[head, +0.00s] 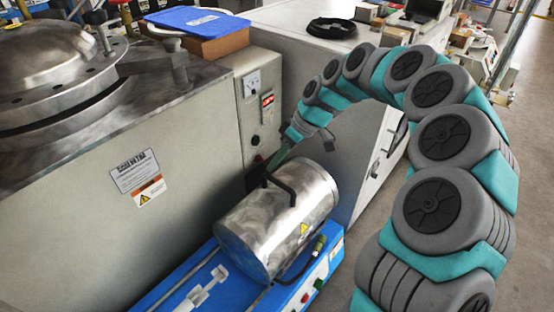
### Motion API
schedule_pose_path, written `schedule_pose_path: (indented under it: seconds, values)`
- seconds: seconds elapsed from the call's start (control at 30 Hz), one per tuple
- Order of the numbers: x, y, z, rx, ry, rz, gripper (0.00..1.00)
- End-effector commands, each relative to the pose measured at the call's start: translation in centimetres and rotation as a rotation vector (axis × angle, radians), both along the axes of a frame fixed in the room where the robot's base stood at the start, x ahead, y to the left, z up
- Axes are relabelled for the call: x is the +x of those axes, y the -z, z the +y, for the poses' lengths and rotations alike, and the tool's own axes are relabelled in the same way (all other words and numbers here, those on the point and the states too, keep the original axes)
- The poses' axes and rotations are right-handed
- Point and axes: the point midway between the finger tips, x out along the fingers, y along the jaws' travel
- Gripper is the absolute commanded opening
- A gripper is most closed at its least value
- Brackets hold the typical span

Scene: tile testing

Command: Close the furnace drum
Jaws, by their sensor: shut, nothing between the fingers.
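The furnace drum (262,228) is a shiny silver cylinder lying on a blue base (328,262). Its round end faces the lower left. A black bar handle (283,188) stands on its upper side. I see no clear gap between the drum's halves from here, and its far side is hidden. My arm arches in from the right, and my gripper (268,169) points down to the left at the far end of the handle. The gripper is small in view and looks shut, with nothing held. I cannot tell whether it touches the handle or drum.
A large grey machine with a round metal lid (60,60) stands close on the left. A control panel (261,105) is behind the drum. A white cabinet (358,150) stands beyond my arm. A white rod fitting (205,288) lies on the blue base. Open floor is at the right.

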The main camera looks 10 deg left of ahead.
Motion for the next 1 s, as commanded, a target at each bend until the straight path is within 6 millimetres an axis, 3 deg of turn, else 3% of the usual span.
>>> schedule_pose_path:
  seconds: [0.27,0.47,0.77,1.0]
  values:
    - [-0.2,0.0,0.1,0.0,-0.001,-0.001,0.0]
    - [-1.8,-0.1,1.2,0.001,-0.002,-0.002,0.0]
    - [-8.1,0.1,5.1,-0.002,-0.009,0.003,0.0]
    - [-14.6,0.0,9.4,-0.003,-0.011,0.003,0.0]
